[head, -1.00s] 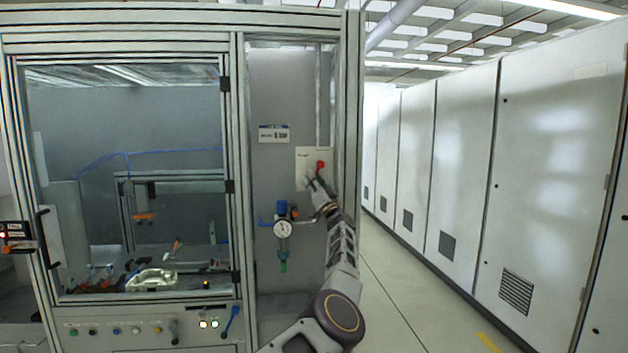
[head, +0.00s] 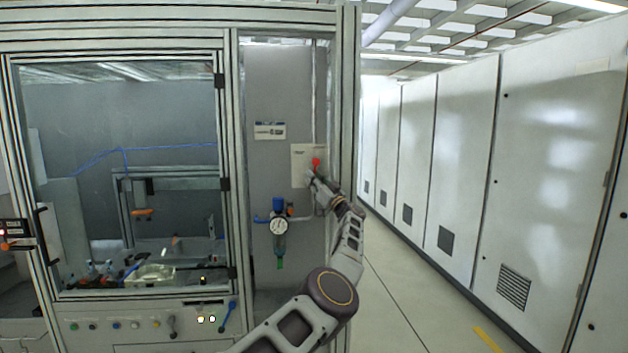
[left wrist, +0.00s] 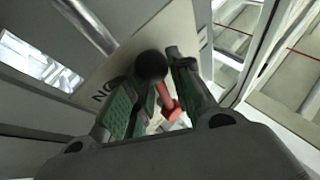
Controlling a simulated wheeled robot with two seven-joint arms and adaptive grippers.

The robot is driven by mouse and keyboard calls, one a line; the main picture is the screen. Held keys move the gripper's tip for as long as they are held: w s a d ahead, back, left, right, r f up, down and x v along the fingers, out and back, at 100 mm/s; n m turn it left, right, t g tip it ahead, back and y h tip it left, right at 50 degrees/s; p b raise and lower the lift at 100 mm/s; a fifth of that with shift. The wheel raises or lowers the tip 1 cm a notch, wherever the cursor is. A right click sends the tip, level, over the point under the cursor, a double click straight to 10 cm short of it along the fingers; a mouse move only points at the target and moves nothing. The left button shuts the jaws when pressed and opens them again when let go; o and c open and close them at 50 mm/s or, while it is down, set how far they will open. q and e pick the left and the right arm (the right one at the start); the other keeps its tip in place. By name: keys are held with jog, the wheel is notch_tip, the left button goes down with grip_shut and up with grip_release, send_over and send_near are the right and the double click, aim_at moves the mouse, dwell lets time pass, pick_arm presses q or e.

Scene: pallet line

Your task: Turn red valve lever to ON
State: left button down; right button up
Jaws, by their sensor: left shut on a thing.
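The red valve lever (head: 316,161) sits at the right edge of a pale plate (head: 300,165) on the grey panel. My left gripper (head: 312,177) reaches up to it from below right. In the left wrist view, my left gripper (left wrist: 157,92) has its green-padded fingers on both sides of the lever, shut on it. A round black knob (left wrist: 151,66) and the red shaft (left wrist: 168,101) show between the fingers. Large letters (left wrist: 102,92) on the plate are partly visible and tilted. The fingers hide part of the lever. My right gripper is out of view.
A pressure gauge (head: 278,226) with a blue-topped regulator (head: 279,204) hangs below left of the lever. A metal frame post (head: 346,120) stands close to its right. A glazed enclosure (head: 228,140) is at left. Grey cabinets (head: 460,160) line the right, with open floor between.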

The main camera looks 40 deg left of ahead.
pick_arm(q)
jog(key=c, duration=1.5)
grip_release()
jog(key=shift+c, duration=0.2)
jog(key=v, duration=1.2)
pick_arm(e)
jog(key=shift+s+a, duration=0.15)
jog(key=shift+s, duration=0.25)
pick_arm(q)
jog(key=shift+d, duration=0.1)
jog(key=shift+f, duration=0.1)
